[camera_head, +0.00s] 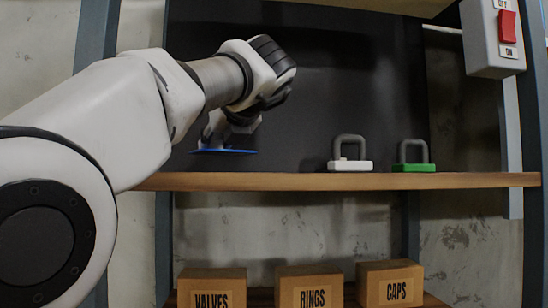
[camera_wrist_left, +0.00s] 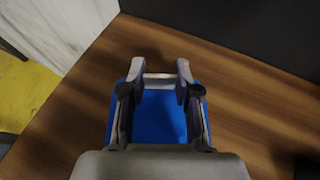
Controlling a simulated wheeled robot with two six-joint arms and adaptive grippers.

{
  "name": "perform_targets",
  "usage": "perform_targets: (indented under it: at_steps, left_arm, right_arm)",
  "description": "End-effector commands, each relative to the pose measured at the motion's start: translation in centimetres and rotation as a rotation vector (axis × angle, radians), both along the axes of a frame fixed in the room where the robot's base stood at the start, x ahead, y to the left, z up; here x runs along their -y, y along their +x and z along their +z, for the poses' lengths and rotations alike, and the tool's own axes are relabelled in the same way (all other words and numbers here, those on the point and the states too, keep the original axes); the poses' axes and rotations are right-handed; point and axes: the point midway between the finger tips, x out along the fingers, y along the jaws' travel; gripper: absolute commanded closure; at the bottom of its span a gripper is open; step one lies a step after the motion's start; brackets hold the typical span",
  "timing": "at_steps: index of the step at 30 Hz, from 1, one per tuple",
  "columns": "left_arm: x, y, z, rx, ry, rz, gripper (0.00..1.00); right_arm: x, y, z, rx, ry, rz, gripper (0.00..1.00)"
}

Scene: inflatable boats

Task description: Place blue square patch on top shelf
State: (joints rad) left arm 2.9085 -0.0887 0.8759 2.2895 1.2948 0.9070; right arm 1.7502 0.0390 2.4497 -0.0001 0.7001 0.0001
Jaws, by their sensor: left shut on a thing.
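The blue square patch (camera_head: 226,151) is at the left of the head view, held flat just above the wooden shelf (camera_head: 340,181). My left gripper (camera_head: 229,132) is above the patch, shut on it; the arm partly hides the grip. In the left wrist view, the fingers (camera_wrist_left: 160,72) reach down on both sides over the blue plate (camera_wrist_left: 158,118), with a pale bar between their tips. The wood (camera_wrist_left: 245,110) of the shelf lies below the patch. My right gripper is not in view.
A white patch (camera_head: 350,165) and a green patch (camera_head: 414,167), each with a grey handle, stand on the shelf to the right. Boxes marked valves (camera_head: 212,281), rings (camera_head: 309,280) and caps (camera_head: 390,275) stand below. A red switch (camera_head: 507,26) is at upper right.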

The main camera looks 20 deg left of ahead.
Motion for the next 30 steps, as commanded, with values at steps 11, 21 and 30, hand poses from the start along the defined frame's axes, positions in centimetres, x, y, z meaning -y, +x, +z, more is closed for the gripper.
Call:
perform_targets:
  at_steps: [11, 21, 30]
  left_arm:
    - [-0.6, 0.2, -3.5, 0.003, 0.0, -0.001, 1.0]
    - [-0.5, 0.2, -3.7, 0.002, 0.0, -0.001, 0.44]
    - [-0.5, 0.2, -3.4, 0.002, 0.001, -0.001, 0.44]
  right_arm:
    - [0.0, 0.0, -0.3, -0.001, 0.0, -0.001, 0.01]
    - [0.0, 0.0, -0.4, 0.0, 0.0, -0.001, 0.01]
    - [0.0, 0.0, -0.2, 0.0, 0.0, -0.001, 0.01]
